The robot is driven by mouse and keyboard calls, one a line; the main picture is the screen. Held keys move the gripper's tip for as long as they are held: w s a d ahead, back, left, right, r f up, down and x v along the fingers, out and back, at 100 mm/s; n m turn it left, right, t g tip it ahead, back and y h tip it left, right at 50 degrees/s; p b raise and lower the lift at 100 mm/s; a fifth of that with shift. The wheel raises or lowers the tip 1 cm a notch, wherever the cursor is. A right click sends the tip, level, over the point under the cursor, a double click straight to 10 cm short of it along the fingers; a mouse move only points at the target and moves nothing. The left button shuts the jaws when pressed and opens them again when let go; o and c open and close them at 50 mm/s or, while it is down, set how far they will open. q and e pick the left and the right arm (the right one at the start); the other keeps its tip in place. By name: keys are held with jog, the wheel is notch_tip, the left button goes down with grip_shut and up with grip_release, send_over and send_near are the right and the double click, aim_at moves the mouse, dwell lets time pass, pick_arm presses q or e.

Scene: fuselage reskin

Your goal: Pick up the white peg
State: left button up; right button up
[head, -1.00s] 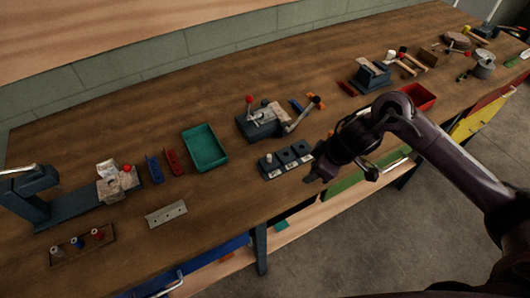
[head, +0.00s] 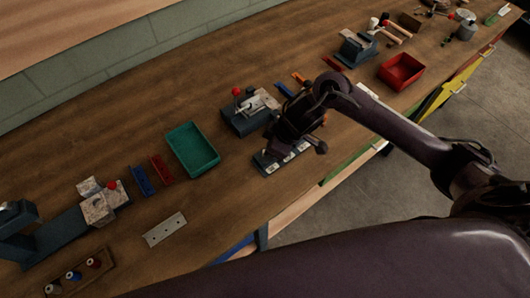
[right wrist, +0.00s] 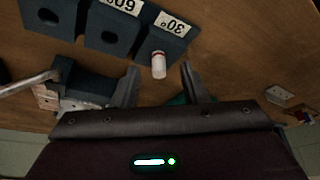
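The white peg (right wrist: 158,66), with a reddish band, stands at the dark block labelled 30° (right wrist: 172,28) in the right wrist view. My right gripper (right wrist: 160,72) is open, with one finger on each side of the peg and visible gaps between. In the head view my right gripper (head: 275,146) is over the row of dark angle blocks (head: 263,163) and hides the peg. My left gripper is not in view.
A grey clamp fixture (head: 243,121) with a red knob stands just behind the blocks. A green tray (head: 193,150) is to the left and a red bin (head: 402,71) to the right. A perforated plate (head: 165,228) lies near the front edge.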

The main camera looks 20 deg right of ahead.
jog(key=shift+x, duration=1)
jog(key=shift+w, duration=0.1)
jog(key=shift+c, duration=0.2)
jog(key=shift+r, duration=0.1)
grip_shut()
